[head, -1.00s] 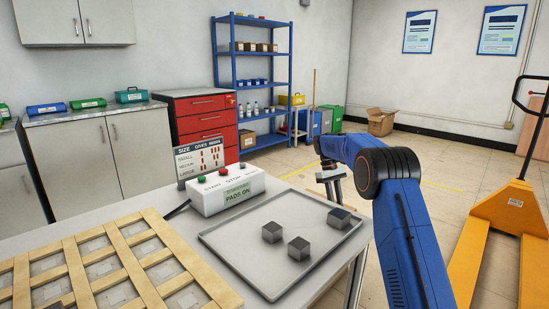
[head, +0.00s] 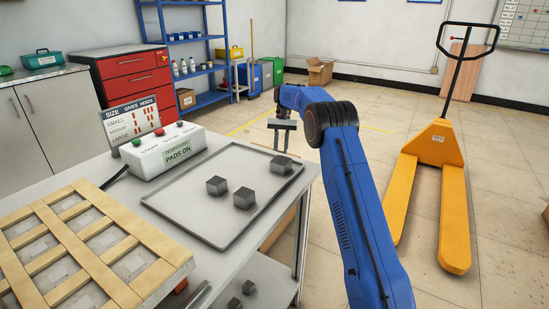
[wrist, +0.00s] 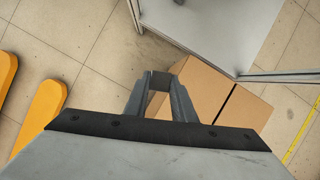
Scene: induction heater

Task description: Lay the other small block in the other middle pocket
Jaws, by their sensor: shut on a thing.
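The wooden grid (head: 145,272) lies at the left end of the bench, far from my gripper. Its visible pockets hold pale grey pads, and its left part is cut off by the picture edge. Three dark grey blocks, one at the left (head: 217,185), one in front (head: 243,198) and one at the back right (head: 280,165), sit on the grey tray (head: 190,222).
The control box (head: 165,150) reads "PADS ON", with a size sign (head: 130,119) behind it. More blocks (head: 249,287) lie on the lower shelf. Cardboard boxes (wrist: 205,95) stand below my gripper. A yellow pallet truck (head: 435,145) stands at the right, with clear floor around it.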

